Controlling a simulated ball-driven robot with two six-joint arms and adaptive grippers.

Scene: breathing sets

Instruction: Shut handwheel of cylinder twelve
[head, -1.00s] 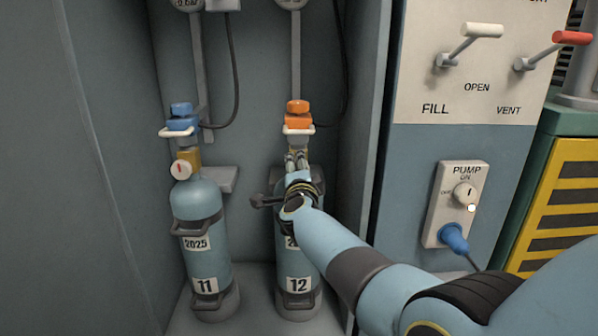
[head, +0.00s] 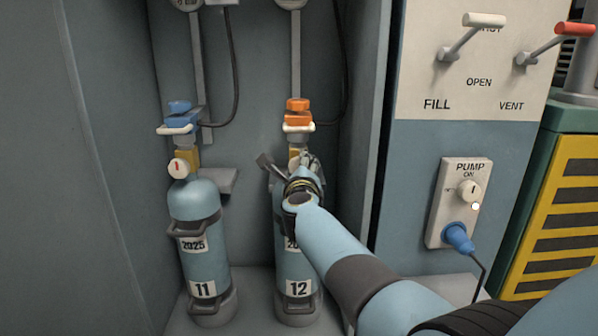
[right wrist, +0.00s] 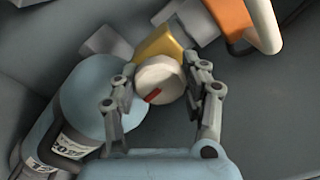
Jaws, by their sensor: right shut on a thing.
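Cylinder twelve (head: 296,262) is a light blue bottle labelled 12, standing upright in the cabinet. Its round white handwheel (right wrist: 160,80) with a red mark sits on a brass valve (right wrist: 162,45). My right gripper (right wrist: 163,88) is shut on the handwheel, one finger on each side, and the red mark runs slantwise. In the head view my right gripper (head: 305,162) reaches the valve from the front and mostly hides the wheel. An orange connector (head: 298,117) with a white handle is above the valve. My left gripper is not in view.
Cylinder eleven (head: 195,235) stands to the left with its own white handwheel (head: 180,167) and blue connector (head: 182,118). The cabinet's right wall is close to my arm. A pump switch (head: 466,192) and panel levers (head: 470,38) are to the right.

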